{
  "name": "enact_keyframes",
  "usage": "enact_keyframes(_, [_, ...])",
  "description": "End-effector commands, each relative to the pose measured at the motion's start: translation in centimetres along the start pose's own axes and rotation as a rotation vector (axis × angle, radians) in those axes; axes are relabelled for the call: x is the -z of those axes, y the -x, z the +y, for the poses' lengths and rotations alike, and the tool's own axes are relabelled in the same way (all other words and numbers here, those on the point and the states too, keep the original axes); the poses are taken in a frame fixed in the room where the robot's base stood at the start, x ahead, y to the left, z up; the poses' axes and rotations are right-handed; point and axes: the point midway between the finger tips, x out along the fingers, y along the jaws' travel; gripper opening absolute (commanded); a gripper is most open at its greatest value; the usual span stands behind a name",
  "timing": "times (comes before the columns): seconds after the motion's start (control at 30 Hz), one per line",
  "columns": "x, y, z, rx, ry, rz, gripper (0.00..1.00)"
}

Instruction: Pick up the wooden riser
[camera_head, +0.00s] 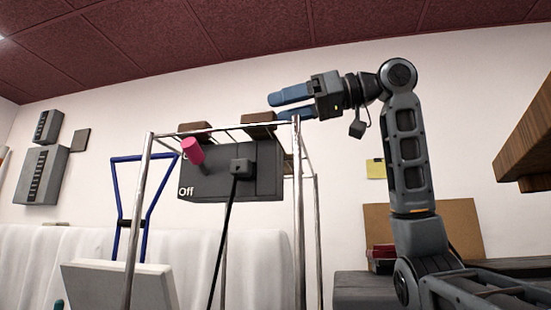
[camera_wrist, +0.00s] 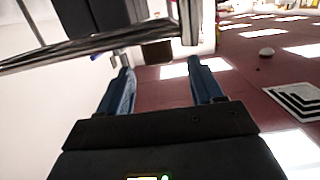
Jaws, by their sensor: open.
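Two small brown blocks that look like the wooden riser sit on top of the metal-framed rack in the head view. One block (camera_head: 258,117) is at the right end and the other (camera_head: 194,127) is farther left. I cannot tell which of them is meant. My gripper (camera_head: 277,106) is open and empty, its blue fingers pointing left, just right of and slightly above the right block. In the wrist view a brown block (camera_wrist: 157,51) shows just beyond and between the open fingertips (camera_wrist: 160,66), apart from them. Its far side is hidden.
The rack's metal rail (camera_wrist: 90,50) crosses close by in the wrist view. A dark grey box marked "Off" (camera_head: 235,185) hangs under the rack top, with a pink cylinder (camera_head: 193,151) in front. A wooden slab (camera_head: 525,140) juts in at the right.

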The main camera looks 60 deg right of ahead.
Motion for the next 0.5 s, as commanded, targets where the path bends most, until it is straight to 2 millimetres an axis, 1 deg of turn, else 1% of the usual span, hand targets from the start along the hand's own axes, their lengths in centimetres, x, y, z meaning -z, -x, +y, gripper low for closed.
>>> enact_keyframes(0.17, [0.1, -1.9, 0.0, 0.002, -0.001, -0.002, 0.66])
enact_keyframes(0.33, [0.0, -4.4, -0.1, 0.003, 0.000, -0.001, 0.66])
enact_keyframes(0.5, [-0.1, -5.7, -0.1, 0.002, 0.000, 0.001, 0.66])
